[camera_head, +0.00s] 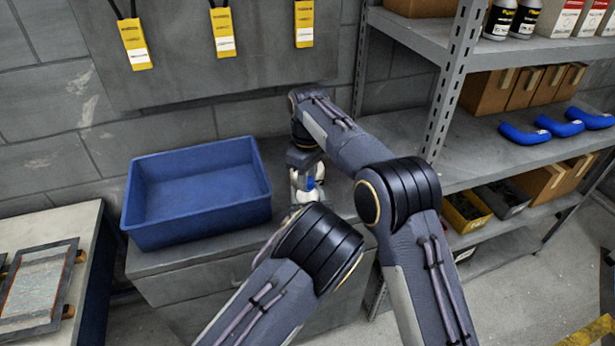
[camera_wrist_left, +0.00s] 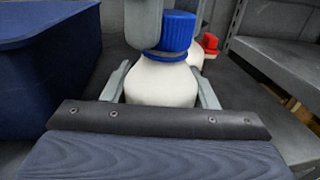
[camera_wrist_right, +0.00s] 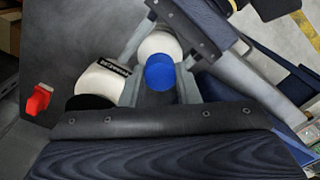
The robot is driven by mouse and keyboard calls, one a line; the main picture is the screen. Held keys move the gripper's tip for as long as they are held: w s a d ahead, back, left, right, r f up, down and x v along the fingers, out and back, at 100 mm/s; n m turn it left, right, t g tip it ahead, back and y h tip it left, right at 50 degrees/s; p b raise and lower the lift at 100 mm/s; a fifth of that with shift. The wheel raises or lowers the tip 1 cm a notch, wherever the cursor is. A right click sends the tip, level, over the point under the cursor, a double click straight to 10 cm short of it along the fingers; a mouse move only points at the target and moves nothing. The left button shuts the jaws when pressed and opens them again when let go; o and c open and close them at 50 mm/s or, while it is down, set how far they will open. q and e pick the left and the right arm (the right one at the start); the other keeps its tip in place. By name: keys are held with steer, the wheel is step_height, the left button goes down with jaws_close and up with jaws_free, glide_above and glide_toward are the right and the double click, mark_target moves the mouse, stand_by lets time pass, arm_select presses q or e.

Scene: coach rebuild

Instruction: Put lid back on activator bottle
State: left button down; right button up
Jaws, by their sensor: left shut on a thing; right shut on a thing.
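A white bottle (camera_wrist_left: 160,84) stands upright between the fingers of my left gripper (camera_wrist_left: 160,95), which is shut on its body. A ribbed blue lid (camera_wrist_left: 177,32) is at the bottle's neck; I cannot tell whether it is fully seated. My right gripper (camera_wrist_right: 160,75) is shut on the blue lid (camera_wrist_right: 160,73), coming from above, with the white bottle (camera_wrist_right: 160,45) beyond it in the right wrist view. In the head view the lid (camera_head: 309,183) shows small below my right wrist, and both grippers are partly hidden by my arms.
A blue bin (camera_head: 197,218) stands on the grey cabinet left of the bottle. A second white bottle (camera_wrist_right: 104,78) with a dark label stands close by, with a red-topped item (camera_wrist_right: 38,100) near it. A metal shelf rack (camera_head: 455,75) stands to the right.

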steer(key=o, duration=1.1)
steer(key=shift+r, duration=2.25)
steer(key=shift+c, duration=0.4)
steer(key=n, duration=0.1)
steer(key=r+n, duration=0.1)
steer(key=n, duration=0.1)
steer(key=r+n, duration=0.1)
steer(key=n, duration=0.2)
steer(key=r+n, duration=0.1)
steer(key=n, duration=0.3)
steer(key=shift+r, duration=0.25)
steer(key=shift+f, duration=0.1)
steer(key=shift+f, duration=3.95)
